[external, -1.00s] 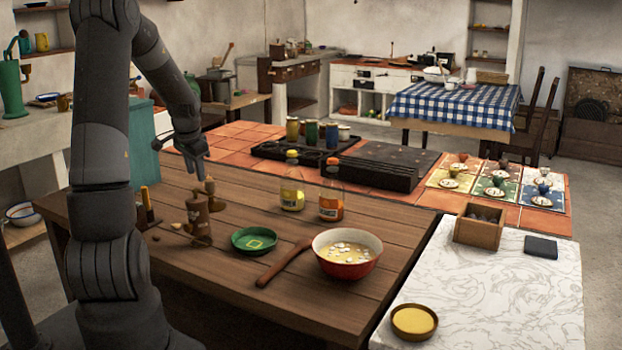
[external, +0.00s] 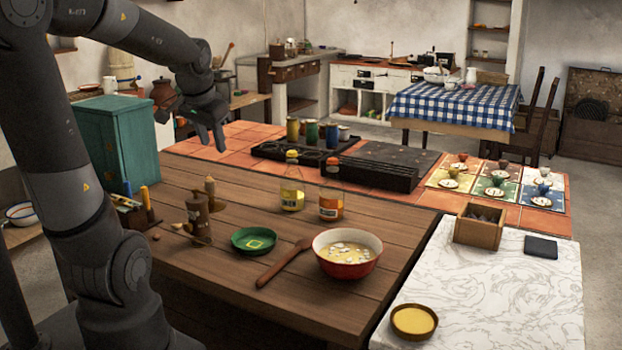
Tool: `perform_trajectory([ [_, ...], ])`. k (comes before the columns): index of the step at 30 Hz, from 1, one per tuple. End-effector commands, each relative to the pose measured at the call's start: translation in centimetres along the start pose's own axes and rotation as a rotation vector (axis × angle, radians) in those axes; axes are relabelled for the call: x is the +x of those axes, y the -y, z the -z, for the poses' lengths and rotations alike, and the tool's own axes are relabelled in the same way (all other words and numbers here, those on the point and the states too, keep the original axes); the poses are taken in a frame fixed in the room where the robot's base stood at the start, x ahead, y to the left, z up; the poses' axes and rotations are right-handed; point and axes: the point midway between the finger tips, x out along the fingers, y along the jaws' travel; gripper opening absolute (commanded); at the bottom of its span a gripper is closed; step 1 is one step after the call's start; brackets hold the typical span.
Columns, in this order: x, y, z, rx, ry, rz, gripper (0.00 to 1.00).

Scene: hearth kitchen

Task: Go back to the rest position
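My gripper (external: 212,138) hangs in the air above the far left part of the wooden counter, near the orange tiled strip and to the right of the teal cabinet (external: 120,140). Its fingers point down. My arm rises along the left side of the picture and bends over toward the back.
A wooden grinder (external: 197,214), green dish (external: 254,240), red soup bowl (external: 347,254), wooden spoon (external: 283,263) and two bottles (external: 291,190) stand on the wooden counter (external: 215,290). A black stove (external: 385,167) lies behind. The air above the counter's middle is clear.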

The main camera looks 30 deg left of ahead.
Motion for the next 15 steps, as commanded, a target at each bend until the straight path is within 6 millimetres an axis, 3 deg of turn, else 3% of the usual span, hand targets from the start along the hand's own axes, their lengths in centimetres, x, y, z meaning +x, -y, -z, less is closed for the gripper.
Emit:
perform_trajectory([
  [6,-4.1,-3.9,-4.3,-0.054,-0.061,-0.05,0.37],
  [15,-6.3,-6.7,-8.7,-0.11,-0.101,-0.119,0.37],
])
